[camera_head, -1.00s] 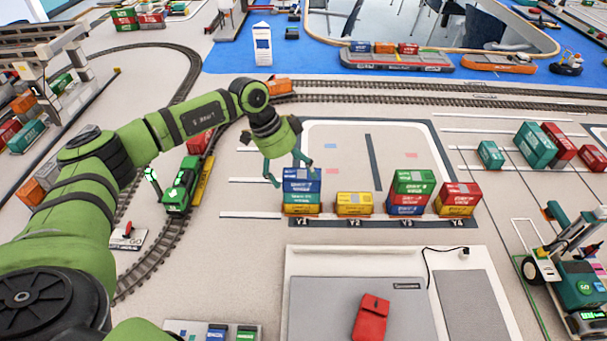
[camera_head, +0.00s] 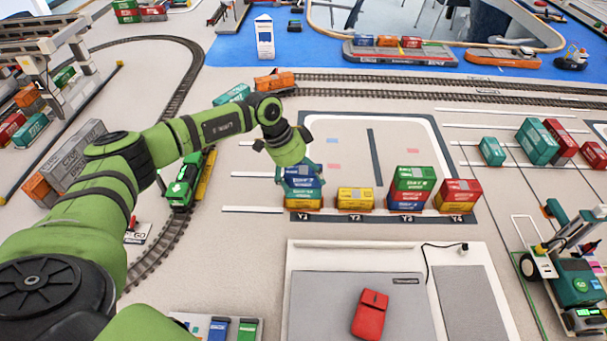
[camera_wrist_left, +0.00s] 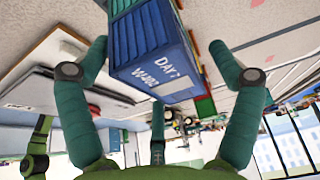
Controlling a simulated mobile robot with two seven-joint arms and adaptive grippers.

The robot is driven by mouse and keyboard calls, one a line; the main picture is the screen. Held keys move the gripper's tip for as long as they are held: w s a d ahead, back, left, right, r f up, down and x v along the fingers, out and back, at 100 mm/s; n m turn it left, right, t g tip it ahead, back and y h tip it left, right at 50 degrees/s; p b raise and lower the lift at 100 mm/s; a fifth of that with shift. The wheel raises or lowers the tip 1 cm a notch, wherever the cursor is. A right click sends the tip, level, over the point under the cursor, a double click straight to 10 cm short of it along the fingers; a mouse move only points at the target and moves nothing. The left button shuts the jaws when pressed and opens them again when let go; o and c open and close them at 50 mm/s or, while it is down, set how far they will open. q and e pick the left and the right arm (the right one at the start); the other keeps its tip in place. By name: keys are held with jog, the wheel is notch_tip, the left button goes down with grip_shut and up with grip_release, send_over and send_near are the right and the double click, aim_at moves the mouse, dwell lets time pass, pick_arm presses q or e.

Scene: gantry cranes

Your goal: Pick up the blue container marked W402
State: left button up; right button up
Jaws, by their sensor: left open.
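The blue container (camera_head: 304,183) is the top one of the stack at slot Y1, above a teal container (camera_head: 300,193) and a yellow one (camera_head: 302,203). In the left wrist view the blue container (camera_wrist_left: 150,68) shows white lettering, "DAY 7" and "W402". My left gripper (camera_head: 298,173) is at the top of this stack, and its teal fingers partly hide the blue container. In the left wrist view the open fingers (camera_wrist_left: 159,50) stand on either side of the blue container, with visible gaps. Whether any finger touches it I cannot tell. My right gripper is not in view.
A yellow container (camera_head: 355,199) stands at Y2. Mixed stacks stand at Y3 (camera_head: 412,189) and Y4 (camera_head: 458,196). A green locomotive (camera_head: 182,187) is on the track to the left. A red object (camera_head: 370,314) lies on the grey panel in front.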

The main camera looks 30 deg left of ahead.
pick_arm(q)
jog(key=shift+f, duration=0.1)
jog(key=shift+c, duration=0.4)
jog(key=c, duration=1.2)
jog(key=shift+c, duration=0.2)
